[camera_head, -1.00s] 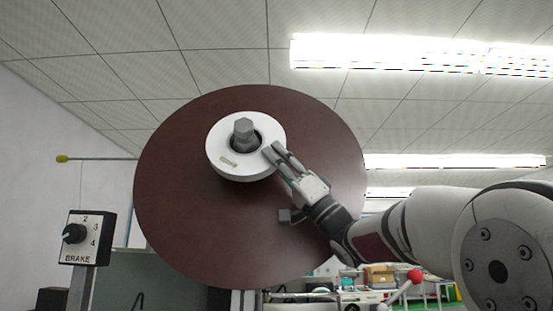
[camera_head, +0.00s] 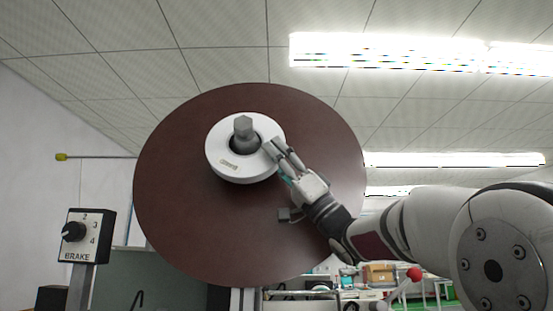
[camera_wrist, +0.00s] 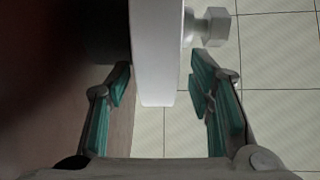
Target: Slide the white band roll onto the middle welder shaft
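The white band roll (camera_head: 222,165) is a thick ring lying against a large brown disc (camera_head: 190,225). The grey shaft (camera_head: 243,127) with a hexagonal end comes out through the roll's hole. It is the only shaft in view, so I cannot tell its place among others. My gripper (camera_head: 277,150) is at the roll's right rim. In the wrist view, the roll's edge (camera_wrist: 155,60) stands between my two fingers (camera_wrist: 160,85), with a clear gap to the right finger; the left fingertip is very close to it. The fingers are spread. The shaft's hexagonal end (camera_wrist: 216,27) shows right of the roll.
A brake switch box (camera_head: 87,236) stands on a post at the lower left. A thin rod with a yellow tip (camera_head: 61,156) sticks out left of the disc. A red ball knob (camera_head: 414,274) is at the lower right, below my arm.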

